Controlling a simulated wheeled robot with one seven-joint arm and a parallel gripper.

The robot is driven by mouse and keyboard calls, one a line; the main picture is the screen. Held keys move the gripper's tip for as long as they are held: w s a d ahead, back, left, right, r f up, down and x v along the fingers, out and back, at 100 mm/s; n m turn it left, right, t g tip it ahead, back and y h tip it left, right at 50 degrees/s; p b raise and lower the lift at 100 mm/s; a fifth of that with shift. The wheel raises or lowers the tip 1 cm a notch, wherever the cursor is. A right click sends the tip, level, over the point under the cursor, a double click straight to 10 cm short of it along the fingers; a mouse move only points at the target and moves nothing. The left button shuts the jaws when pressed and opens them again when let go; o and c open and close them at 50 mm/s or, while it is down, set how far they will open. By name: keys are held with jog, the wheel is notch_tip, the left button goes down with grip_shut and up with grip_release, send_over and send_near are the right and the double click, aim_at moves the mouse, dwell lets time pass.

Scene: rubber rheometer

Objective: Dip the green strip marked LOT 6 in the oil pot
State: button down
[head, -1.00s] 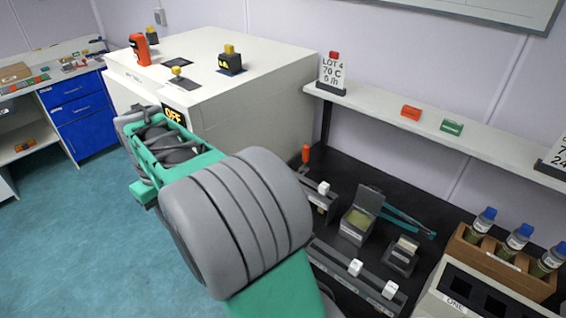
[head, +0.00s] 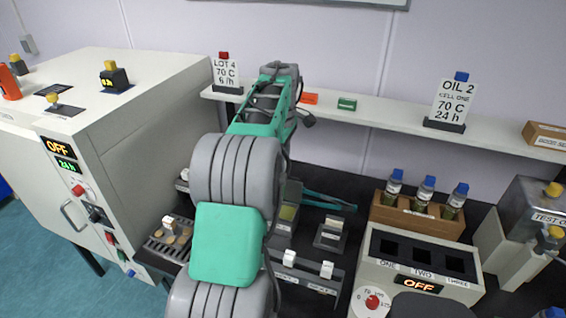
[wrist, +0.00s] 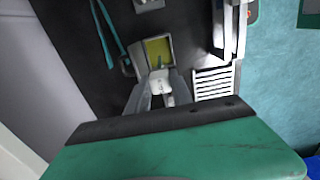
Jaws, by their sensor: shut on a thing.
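The oil pot is a small grey box with its lid open and yellowish oil inside; it stands on the dark bench in the head view (head: 287,213), partly behind my arm, and in the wrist view (wrist: 157,49). My gripper (wrist: 162,82) is shut on a small pale piece (wrist: 160,76) close beside the pot's near edge in the wrist picture. My arm hides the gripper in the head view. I cannot tell its height over the pot.
Blue-green tongs (head: 330,203) lie behind the pot. A rack with white tabs (head: 308,272) and a small grey stand (head: 331,232) are nearby. A wooden bottle rack (head: 415,213) stands right. The shelf (head: 390,122) runs above; a white oven (head: 130,110) stands left.

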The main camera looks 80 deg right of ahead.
jog(key=shift+s+r, duration=0.1)
jog(key=shift+s, duration=0.1)
jog(key=shift+s+p, duration=0.15)
jog(key=shift+p, duration=0.2)
jog(key=shift+f+b, duration=0.9)
jog(key=shift+f, duration=1.05)
jog(key=shift+f+b, duration=1.85)
jog(key=shift+f, duration=2.05)
jog(key=shift+r, duration=0.1)
jog(key=shift+r+p, duration=3.25)
jog(key=shift+r, duration=0.85)
